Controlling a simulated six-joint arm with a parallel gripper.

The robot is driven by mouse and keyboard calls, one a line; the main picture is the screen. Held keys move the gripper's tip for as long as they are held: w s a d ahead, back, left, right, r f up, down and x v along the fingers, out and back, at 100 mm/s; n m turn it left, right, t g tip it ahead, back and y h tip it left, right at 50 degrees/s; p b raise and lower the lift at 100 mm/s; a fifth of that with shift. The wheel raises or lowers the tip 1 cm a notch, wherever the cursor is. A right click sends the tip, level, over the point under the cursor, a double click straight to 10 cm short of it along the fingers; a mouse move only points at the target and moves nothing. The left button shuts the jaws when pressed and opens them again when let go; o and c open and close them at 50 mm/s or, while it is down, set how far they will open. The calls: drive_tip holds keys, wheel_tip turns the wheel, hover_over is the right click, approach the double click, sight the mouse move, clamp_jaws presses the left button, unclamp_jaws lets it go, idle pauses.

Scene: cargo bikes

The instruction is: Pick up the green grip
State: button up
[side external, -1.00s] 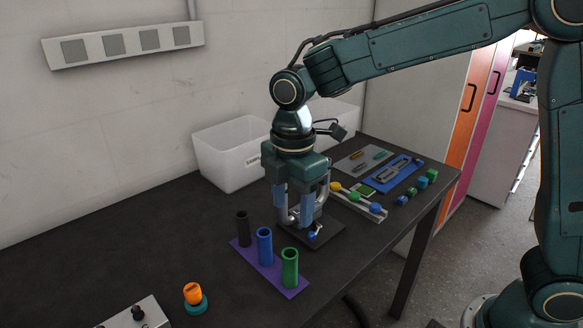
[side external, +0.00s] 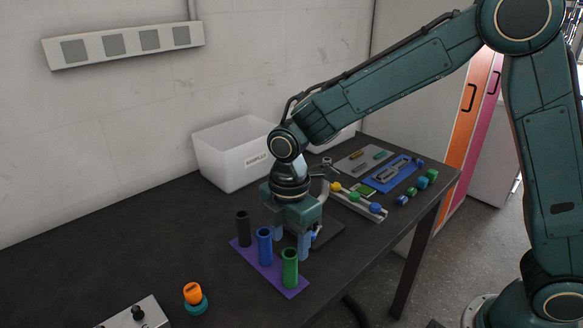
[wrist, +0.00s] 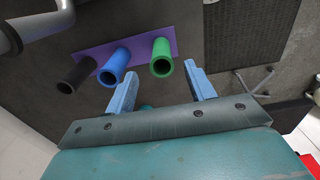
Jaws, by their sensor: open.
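The green grip (side external: 290,268) is an upright hollow tube at the near right end of a purple base (side external: 270,272). A blue grip (side external: 265,246) and a black grip (side external: 243,229) stand on the same base, farther back and left. My gripper (side external: 291,246) is open and empty, low over the table just behind the green grip. In the wrist view, the green grip (wrist: 161,58) appears between and just beyond the two blue fingers (wrist: 163,80). I cannot tell whether either finger touches a grip.
A rail (side external: 358,203) with coloured knobs is at the right. An orange knob (side external: 193,293) and a grey box (side external: 135,314) are at the front left. White bins (side external: 232,158) stand behind.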

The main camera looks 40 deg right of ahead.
sight(290, 259)
drive_tip(key=shift+f, duration=0.45)
drive_tip(key=shift+s+f, duration=0.1)
drive_tip(key=shift+f, duration=2.5)
drive_tip(key=c, duration=1)
drive_tip(key=shift+c, duration=0.2)
drive_tip(key=shift+r, duration=0.15)
wheel_tip(290, 259, up, 20)
